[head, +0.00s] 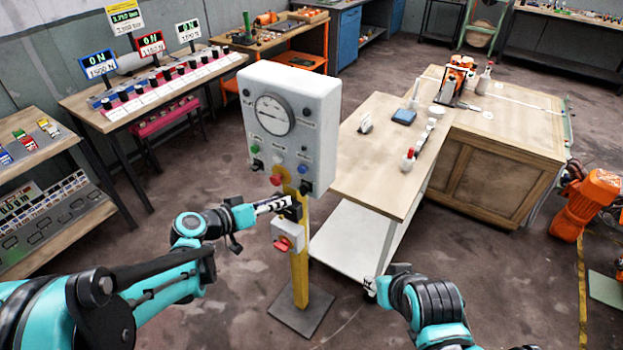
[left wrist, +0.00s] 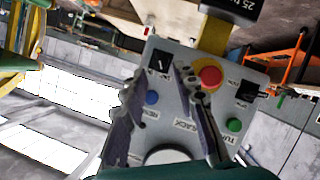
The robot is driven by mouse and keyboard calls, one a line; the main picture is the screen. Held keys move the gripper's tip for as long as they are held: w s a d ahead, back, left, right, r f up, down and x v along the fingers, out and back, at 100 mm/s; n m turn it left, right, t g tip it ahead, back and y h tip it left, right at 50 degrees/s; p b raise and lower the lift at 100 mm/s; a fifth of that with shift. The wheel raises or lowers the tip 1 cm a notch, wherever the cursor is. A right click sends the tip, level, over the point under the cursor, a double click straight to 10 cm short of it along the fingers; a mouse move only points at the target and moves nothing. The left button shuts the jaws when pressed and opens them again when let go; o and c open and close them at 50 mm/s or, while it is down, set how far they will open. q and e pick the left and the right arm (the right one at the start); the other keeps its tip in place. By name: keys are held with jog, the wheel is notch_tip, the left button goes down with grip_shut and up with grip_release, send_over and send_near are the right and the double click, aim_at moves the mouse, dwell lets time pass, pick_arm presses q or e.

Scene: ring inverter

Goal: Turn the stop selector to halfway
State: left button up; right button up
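A grey-white control panel (head: 290,125) stands on a yellow post and also shows upside down in the left wrist view (left wrist: 185,135). A black selector with a white mark (left wrist: 160,63) sits by the blue button; in the head view it is at the panel's lower right (head: 306,187). A second black selector (left wrist: 247,90) sits by the green button. I cannot read which is labelled stop. My left gripper (head: 283,204) is open below the panel; its fingertips (left wrist: 163,72) flank the marked selector in the wrist view, contact unclear. My right gripper (head: 370,287) is away at lower centre, its opening unclear.
A red mushroom button (left wrist: 208,75) lies between the selectors. A smaller box with a red control (head: 287,241) is on the post below. A wooden-topped table (head: 365,180) stands close on the right. Floor left of the post is clear.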

aim_at(300, 192)
pick_arm(q)
jog(key=shift+h, duration=0.3)
jog(key=b+x, duration=0.1)
jog(key=x, duration=0.6)
jog(key=shift+w+d+b, duration=0.1)
jog(key=shift+w+b, duration=0.25)
jog(key=shift+w+d, duration=0.3)
jog(key=shift+d, duration=0.05)
grip_shut()
